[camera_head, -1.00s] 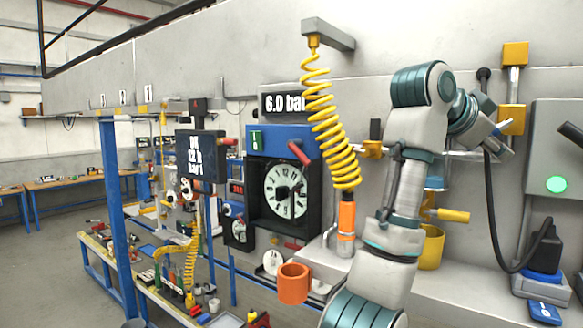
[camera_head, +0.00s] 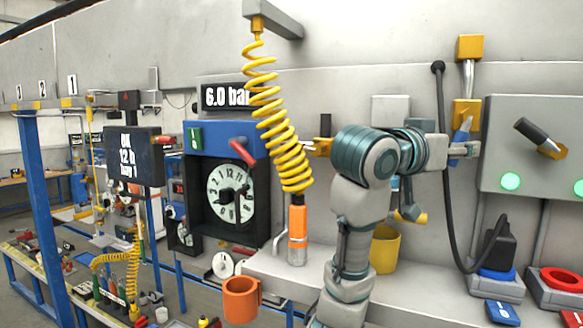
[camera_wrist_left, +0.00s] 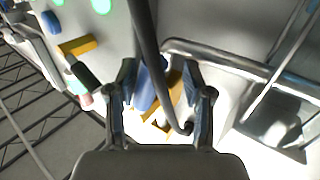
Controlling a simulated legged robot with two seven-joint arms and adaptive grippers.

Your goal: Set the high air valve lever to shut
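The high air valve is a yellow block (camera_head: 466,110) on a vertical pipe on the wall, with a blue lever (camera_head: 462,130) slanting down in front of it. My left gripper (camera_head: 474,149) is at this lever, just below the yellow block. In the left wrist view, the open fingers (camera_wrist_left: 158,75) stand either side of the blue lever (camera_wrist_left: 143,92) and part of the yellow valve body (camera_wrist_left: 172,95). The lever looks nearer the left finger; I cannot tell whether they touch. My right gripper is not in view.
A black cable (camera_head: 439,105) hangs close to the left gripper. A grey panel (camera_head: 510,125) with a black-and-yellow handle and green lights is to the right. A yellow coiled hose (camera_head: 280,120), orange mug (camera_head: 240,300) and yellow cup (camera_head: 385,250) are left of or below the gripper.

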